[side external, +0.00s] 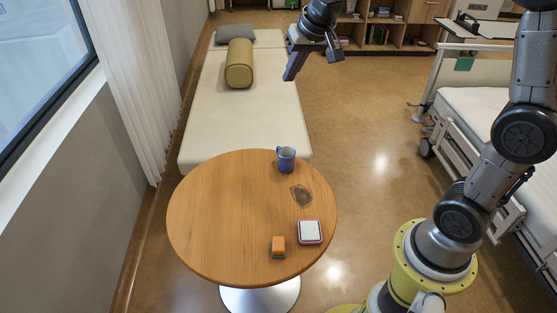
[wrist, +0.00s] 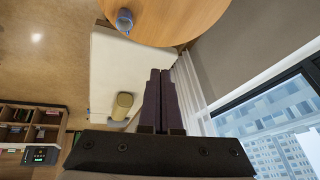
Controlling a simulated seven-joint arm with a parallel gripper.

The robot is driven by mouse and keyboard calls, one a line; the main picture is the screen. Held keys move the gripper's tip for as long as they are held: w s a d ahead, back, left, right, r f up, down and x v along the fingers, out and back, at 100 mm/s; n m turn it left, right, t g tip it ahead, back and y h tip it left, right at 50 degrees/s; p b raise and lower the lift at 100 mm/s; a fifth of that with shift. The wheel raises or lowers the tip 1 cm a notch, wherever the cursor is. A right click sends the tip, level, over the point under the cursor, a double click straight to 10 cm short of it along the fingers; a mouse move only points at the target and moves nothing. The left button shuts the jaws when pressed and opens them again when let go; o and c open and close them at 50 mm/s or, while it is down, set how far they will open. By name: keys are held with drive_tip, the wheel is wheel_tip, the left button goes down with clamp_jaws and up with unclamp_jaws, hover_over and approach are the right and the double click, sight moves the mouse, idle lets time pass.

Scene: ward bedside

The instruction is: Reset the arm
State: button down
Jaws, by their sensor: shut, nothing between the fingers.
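My gripper (side external: 289,74) is up in the air above the floor and the cushioned bench, well clear of the round table. Its fingers are shut with nothing between them. In the wrist view the two dark purple fingers (wrist: 160,72) lie side by side. My arm reaches in from the right side of the side external view.
A round wooden table (side external: 215,215) holds a blue mug (side external: 286,160), a dark patch (side external: 301,196), a white-topped square item (side external: 310,232) and an orange block (side external: 278,246). Behind are a bench (side external: 225,130) with a yellow bolster (side external: 239,64), a shelf (side external: 400,35) and a bed (side external: 490,115).

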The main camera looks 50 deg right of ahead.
drive_tip(key=s+a+r+n+t, duration=0.1)
drive_tip(key=s+a+r, duration=0.15)
drive_tip(key=s, duration=0.55)
drive_tip(key=s+a+r+n, duration=0.1)
drive_tip(key=s+r, duration=0.2)
drive_tip(key=s, duration=0.4)
drive_tip(key=s+f+n, duration=0.1)
drive_tip(key=s+f, duration=0.2)
drive_tip(key=s, duration=0.3)
drive_tip(key=s+a+f+n, duration=0.1)
drive_tip(key=s+f+n, duration=0.1)
drive_tip(key=s+f, duration=0.2)
drive_tip(key=shift+s+a+f+g+y, duration=0.15)
drive_tip(key=shift+s+f+g+y, duration=0.2)
drive_tip(key=shift+s, duration=0.6)
